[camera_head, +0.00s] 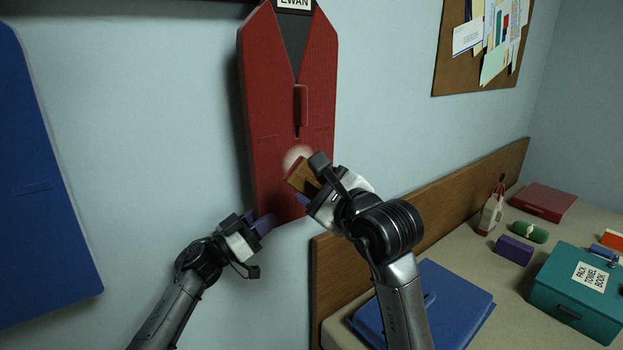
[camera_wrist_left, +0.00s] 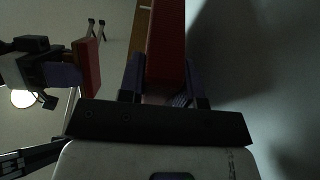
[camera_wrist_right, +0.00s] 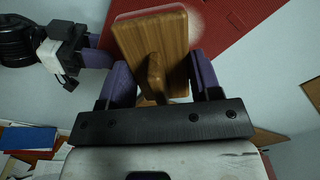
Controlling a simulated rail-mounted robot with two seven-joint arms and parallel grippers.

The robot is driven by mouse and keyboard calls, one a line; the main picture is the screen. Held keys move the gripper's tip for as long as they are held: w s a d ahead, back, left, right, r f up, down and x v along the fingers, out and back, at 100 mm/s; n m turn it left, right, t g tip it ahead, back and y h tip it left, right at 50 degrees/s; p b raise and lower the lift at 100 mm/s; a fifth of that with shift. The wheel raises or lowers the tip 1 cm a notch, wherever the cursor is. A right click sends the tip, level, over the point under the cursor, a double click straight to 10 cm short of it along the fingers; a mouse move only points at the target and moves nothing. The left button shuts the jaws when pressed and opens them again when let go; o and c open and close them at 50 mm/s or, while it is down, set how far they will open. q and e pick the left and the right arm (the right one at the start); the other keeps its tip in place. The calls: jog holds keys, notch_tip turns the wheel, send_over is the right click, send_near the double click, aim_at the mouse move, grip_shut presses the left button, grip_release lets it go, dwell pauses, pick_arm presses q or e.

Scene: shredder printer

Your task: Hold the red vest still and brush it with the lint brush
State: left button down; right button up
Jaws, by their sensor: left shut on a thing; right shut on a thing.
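The red vest (camera_head: 317,75) hangs on the wall under a name tag reading EWAN. My left gripper (camera_head: 266,222) is shut on the vest's lower edge; the left wrist view shows the red vest edge (camera_wrist_left: 166,45) between its fingers. My right gripper (camera_head: 309,187) is shut on the wooden handle of the lint brush (camera_head: 299,177), in front of the lower half of the vest. I cannot tell whether the brush touches the vest.
A blue panel-like garment (camera_head: 45,190) hangs at the left. A bed or table (camera_head: 470,258) at the right holds a blue folder (camera_head: 450,295), a teal box (camera_head: 580,285), a red book (camera_head: 543,200) and small items. A corkboard (camera_head: 455,62) hangs above.

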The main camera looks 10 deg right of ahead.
aim_at(283, 166)
jog(key=shift+n+y, duration=0.3)
jog(key=shift+y, duration=0.1)
jog(key=shift+x, duration=3.2)
jog(key=shift+x, duration=1.1)
jog(key=shift+d+f, duration=0.1)
jog(key=w+d, duration=0.3)
jog(key=d, duration=0.4)
